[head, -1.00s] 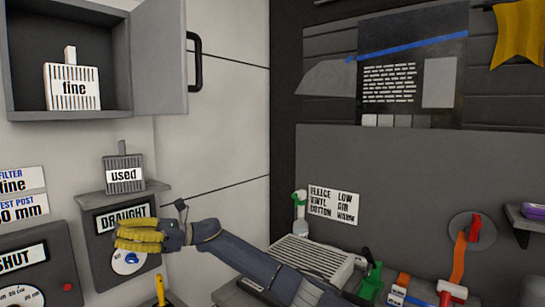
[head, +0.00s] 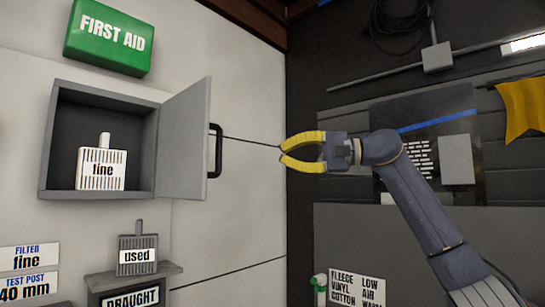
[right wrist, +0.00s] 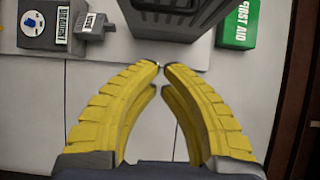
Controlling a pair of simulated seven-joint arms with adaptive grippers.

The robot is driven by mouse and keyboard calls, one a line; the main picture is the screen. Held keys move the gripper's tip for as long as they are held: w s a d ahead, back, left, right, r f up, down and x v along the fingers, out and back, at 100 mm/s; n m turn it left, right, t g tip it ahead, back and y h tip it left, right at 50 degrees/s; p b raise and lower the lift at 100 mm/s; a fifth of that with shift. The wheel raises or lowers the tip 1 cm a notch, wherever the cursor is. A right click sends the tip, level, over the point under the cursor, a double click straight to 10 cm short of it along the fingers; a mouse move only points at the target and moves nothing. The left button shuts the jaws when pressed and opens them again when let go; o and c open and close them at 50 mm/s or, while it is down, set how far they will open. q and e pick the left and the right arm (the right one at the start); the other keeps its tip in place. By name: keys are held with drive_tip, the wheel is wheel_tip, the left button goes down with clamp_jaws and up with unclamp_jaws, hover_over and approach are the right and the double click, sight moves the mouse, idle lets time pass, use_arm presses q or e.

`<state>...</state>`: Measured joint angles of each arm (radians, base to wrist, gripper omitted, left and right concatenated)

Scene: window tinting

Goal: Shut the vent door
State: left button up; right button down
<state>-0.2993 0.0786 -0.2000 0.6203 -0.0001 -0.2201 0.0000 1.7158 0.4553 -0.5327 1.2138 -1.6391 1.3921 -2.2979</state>
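The grey vent door (head: 184,138) stands swung open on the right side of the wall box (head: 48,140) in the head view. It has a dark bar handle (head: 216,150) at its free edge. My right gripper (head: 282,153), with yellow fingers, is in the air to the right of the handle, apart from it. In the right wrist view its fingertips (right wrist: 162,66) nearly meet, with nothing seen between them; whether they are fully shut is unclear. Part of the grey box and door (right wrist: 185,22) shows beyond them. My left gripper is in neither view.
A white "fine" filter (head: 101,170) stands inside the box. A grey "used" filter (head: 138,255) sits on the ledge below. A green first aid box (head: 110,38) hangs above. The wall between handle and gripper is clear. A dark board is behind my right arm.

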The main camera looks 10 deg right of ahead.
drive_tip(key=s+a+x, duration=0.1)
drive_tip(key=s+x, duration=0.1)
drive_tip(key=x, duration=1)
drive_tip(key=shift+s, duration=0.35)
drive_tip(key=shift+a+f, duration=0.1)
